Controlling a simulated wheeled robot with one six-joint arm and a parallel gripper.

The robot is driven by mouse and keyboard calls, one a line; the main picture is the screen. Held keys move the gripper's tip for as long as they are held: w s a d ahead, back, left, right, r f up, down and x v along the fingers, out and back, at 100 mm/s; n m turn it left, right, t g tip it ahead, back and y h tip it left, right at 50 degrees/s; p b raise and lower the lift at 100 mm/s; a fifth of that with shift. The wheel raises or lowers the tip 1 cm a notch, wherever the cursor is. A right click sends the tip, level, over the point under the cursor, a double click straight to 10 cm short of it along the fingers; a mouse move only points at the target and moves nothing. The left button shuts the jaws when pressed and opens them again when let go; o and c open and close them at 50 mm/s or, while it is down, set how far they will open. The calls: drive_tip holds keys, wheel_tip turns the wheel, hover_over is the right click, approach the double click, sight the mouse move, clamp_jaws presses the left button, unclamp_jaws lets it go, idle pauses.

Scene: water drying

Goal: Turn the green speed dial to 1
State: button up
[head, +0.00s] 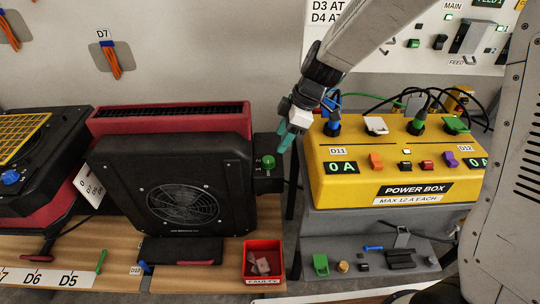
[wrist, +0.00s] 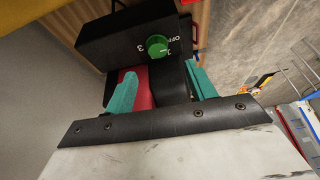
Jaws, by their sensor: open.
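The green speed dial (head: 269,162) sits on a small black control box (head: 268,180) at the right side of a black fan unit (head: 185,190). In the wrist view the dial (wrist: 157,46) shows from the front, with OFF and 3 printed beside it. A short white mark shows on the dial, but I cannot tell exactly which setting it points to. My gripper (head: 288,137) has teal fingers and is just above and right of the dial, apart from it. In the wrist view my gripper (wrist: 162,88) is open and empty, with the dial beyond its fingertips.
A yellow power box (head: 400,175) with plugged cables stands close on the right. A red bin (head: 263,262) sits below on the wooden bench (head: 215,275). A grey shelf (head: 340,230) holds small parts. A red and black unit with a yellow grille (head: 25,130) is at far left.

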sight(268, 159)
drive_tip(key=x, duration=0.9)
drive_tip(key=shift+w, duration=0.2)
drive_tip(key=shift+r, duration=0.1)
drive_tip(key=c, duration=1)
